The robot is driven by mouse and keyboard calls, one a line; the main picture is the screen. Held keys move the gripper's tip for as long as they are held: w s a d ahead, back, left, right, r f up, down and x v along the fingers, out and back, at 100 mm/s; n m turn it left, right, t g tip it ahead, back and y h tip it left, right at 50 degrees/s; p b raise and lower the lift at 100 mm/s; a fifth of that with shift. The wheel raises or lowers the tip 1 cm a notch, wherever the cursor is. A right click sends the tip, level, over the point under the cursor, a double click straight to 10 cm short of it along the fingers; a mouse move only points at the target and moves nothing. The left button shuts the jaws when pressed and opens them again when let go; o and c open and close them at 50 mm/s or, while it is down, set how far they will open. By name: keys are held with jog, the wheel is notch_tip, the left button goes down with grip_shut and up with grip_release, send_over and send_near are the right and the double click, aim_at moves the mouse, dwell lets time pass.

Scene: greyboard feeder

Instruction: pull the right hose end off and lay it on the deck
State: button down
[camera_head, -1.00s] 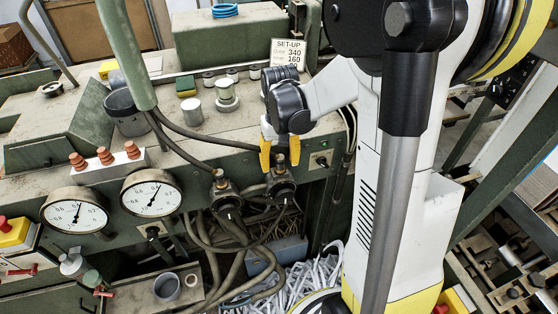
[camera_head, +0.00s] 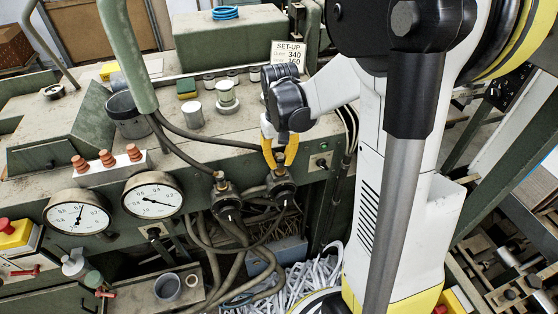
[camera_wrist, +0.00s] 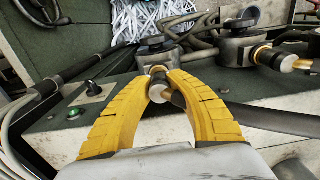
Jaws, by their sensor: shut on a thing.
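My gripper (camera_head: 279,160) has its yellow fingers closed at the tips around the right hose end, just above the right dark valve body (camera_head: 280,188). In the wrist view, the fingertips (camera_wrist: 160,84) close on the brass and silver right hose end (camera_wrist: 158,72), and its dark hose (camera_wrist: 265,118) runs off to the right behind a finger. The fitting lines up with the valve body; I cannot tell whether it is still seated. The left hose end (camera_head: 221,178) sits on the left valve body. The dusty beige deck (camera_head: 248,120) lies behind the valves.
On the deck stand a grey pot (camera_head: 127,115), a light cylinder (camera_head: 193,114), a green-and-white cup (camera_head: 227,98) and a set-up sign (camera_head: 287,52). Two gauges (camera_head: 152,195) are on the front left. Hoses and paper shreds (camera_head: 312,270) lie below.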

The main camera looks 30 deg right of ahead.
aim_at(280, 155)
jog(key=shift+r+p, duration=1.55)
jog(key=shift+r, duration=0.75)
